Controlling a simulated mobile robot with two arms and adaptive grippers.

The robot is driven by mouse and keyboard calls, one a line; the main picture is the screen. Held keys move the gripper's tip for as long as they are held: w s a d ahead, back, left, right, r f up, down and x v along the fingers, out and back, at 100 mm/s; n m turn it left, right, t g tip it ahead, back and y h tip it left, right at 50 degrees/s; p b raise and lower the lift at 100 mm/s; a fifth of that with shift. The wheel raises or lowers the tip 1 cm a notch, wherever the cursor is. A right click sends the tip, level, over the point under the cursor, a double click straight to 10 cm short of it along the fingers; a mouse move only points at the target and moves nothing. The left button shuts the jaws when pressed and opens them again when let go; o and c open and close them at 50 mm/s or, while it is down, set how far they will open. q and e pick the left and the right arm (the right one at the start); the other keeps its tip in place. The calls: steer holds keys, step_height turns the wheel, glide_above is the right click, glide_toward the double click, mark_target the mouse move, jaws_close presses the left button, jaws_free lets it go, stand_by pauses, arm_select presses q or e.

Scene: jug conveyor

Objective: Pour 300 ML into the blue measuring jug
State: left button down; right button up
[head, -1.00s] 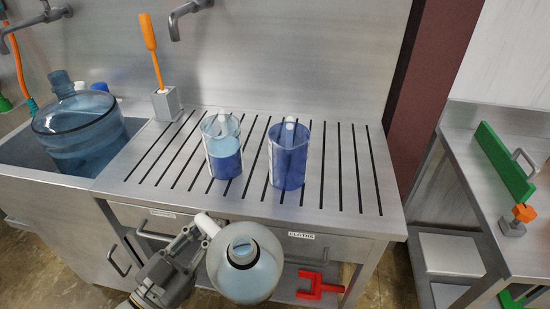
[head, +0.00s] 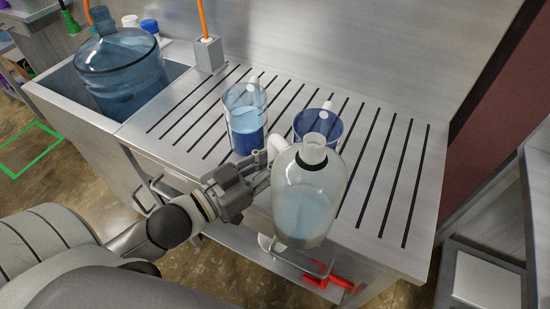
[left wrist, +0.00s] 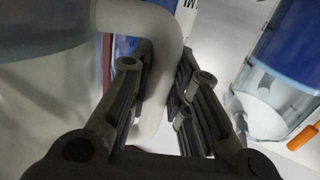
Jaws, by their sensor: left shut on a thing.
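My left gripper (head: 258,172) is shut on the white handle of a translucent jug (head: 307,200), also seen in the left wrist view with its handle (left wrist: 152,95) between the fingers. The held jug is roughly upright in front of the counter's front edge and contains pale blue liquid. Its neck covers part of a blue-tinted measuring jug (head: 305,122) standing on the slotted counter; that jug's contents cannot be made out. My right gripper is not in view.
The slotted steel counter (head: 392,185) has free room on its right side. A sink (head: 75,82) at the left holds a large blue water bottle (head: 120,70). A grey brush holder (head: 208,55) stands at the back. A red object (head: 343,283) lies below.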

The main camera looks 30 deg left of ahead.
arm_select(q)
steer(key=shift+w+r+p, duration=0.25)
steer(key=shift+r+p, duration=0.55)
steer(key=shift+r, duration=0.15)
steer(key=r+p, duration=0.1)
steer(key=w+r+p, duration=0.1)
steer(key=p, duration=0.1)
steer(key=shift+w+a+n+g, duration=0.1)
steer(key=shift+a+n+g, duration=0.05)
steer(key=shift+n+g, duration=0.2)
step_height(320, 180, up, 5)
steer(key=g+p, duration=0.2)
steer(key=p, duration=0.6)
glide_above(293, 135)
steer(key=s+a, duration=0.2)
steer(key=shift+n+g+y, duration=0.4)
steer(key=shift+n+g, duration=0.05)
steer(key=shift+n, duration=0.4)
steer(key=shift+s+f+b, duration=0.35)
steer(key=shift+f+b, duration=0.15)
steer(key=shift+f, duration=0.3)
steer(key=shift+s+f+b, duration=0.3)
steer(key=shift+f+b, duration=0.2)
steer(key=shift+f, duration=0.35)
steer(key=shift+s+f+b, duration=0.35)
steer(key=shift+f+b, duration=0.15)
steer(key=shift+f, duration=0.3)
